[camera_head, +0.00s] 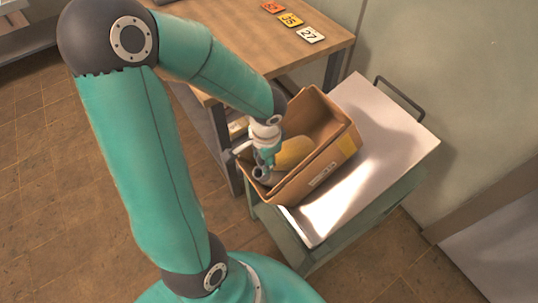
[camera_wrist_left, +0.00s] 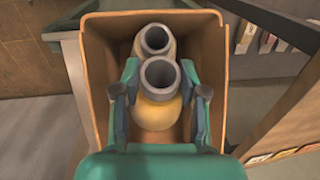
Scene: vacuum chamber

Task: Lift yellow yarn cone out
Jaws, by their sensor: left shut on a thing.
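An open brown cardboard box (camera_head: 318,185) stands on a cart and holds two yellow yarn cones with grey tube ends. In the left wrist view, the nearer yarn cone (camera_wrist_left: 157,114) sits between the fingers of my left gripper (camera_wrist_left: 160,85). The other yarn cone (camera_wrist_left: 153,41) is just behind it, partly hidden. In the head view, my left gripper (camera_head: 266,156) is at the box's left side, shut on a cone. A yellow cone body (camera_head: 294,152) shows inside the box beside it. The lower parts of the cones are hidden. My right gripper is out of view.
The box walls (camera_wrist_left: 215,80) stand close around the gripper. The cart's pale top (camera_head: 385,125) is clear to the right, with a dark handle (camera_head: 400,97) at its far end. A wooden table (camera_head: 300,55) with number cards (camera_head: 290,20) stands behind.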

